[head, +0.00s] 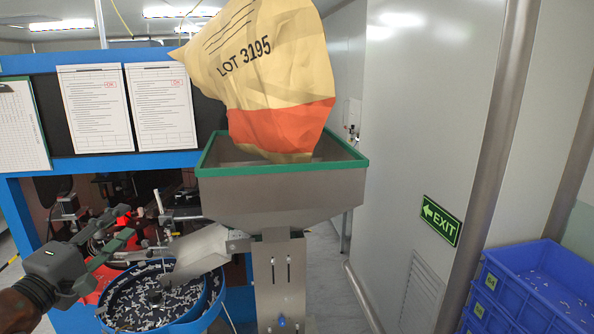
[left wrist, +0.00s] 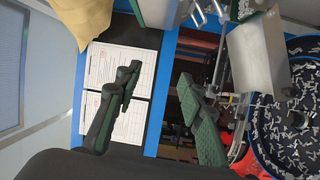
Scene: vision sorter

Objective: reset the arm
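My left gripper (head: 128,222) comes in from the lower left in the head view. Its two dark green fingers are apart with nothing between them. The open fingers also show in the left wrist view (left wrist: 156,88). The gripper is in front of the blue machine, to the left of the hopper and close to the parts bowl's upper left in the picture. My right gripper does not show in either view.
A tan and orange bag (head: 268,75) marked LOT 3195 is above the green-rimmed hopper (head: 285,200), its lower end inside. A chute (head: 200,252) leads to the blue-rimmed bowl (head: 165,300) of small parts. Blue crates (head: 500,305) stand at right.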

